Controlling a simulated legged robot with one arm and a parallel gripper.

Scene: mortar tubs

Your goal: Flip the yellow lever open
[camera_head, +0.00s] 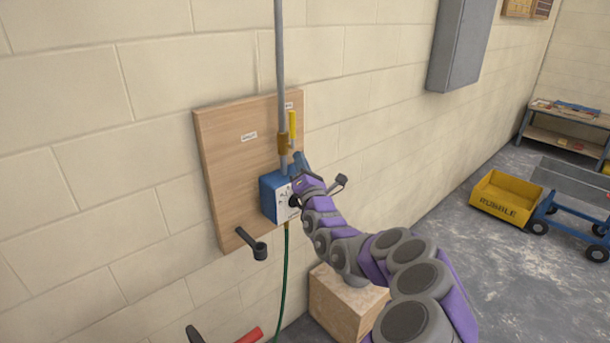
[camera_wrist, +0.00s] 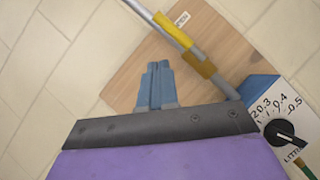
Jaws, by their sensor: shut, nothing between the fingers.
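The yellow lever (camera_head: 292,126) points up beside the grey pipe, just above a brass-coloured valve body (camera_head: 283,143). In the wrist view the lever (camera_wrist: 174,31) lies almost along the pipe, near a small white label (camera_wrist: 182,19) that seems to read OPEN. My gripper (camera_head: 299,159) is below the lever, in front of the pipe and above the blue box. In the wrist view my blue fingers (camera_wrist: 158,84) are together and empty, left of the valve body (camera_wrist: 198,69). I see a gap there between fingers and lever, but cannot judge the depth.
A blue box with a white dial face (camera_wrist: 282,127) sits below the valve. The wooden board (camera_head: 230,160) backs it on the block wall. A dark handle (camera_head: 259,250) juts out at lower left. A wooden block (camera_head: 340,305) stands below my arm; a yellow RUBBLE tub (camera_head: 503,198) is farther right.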

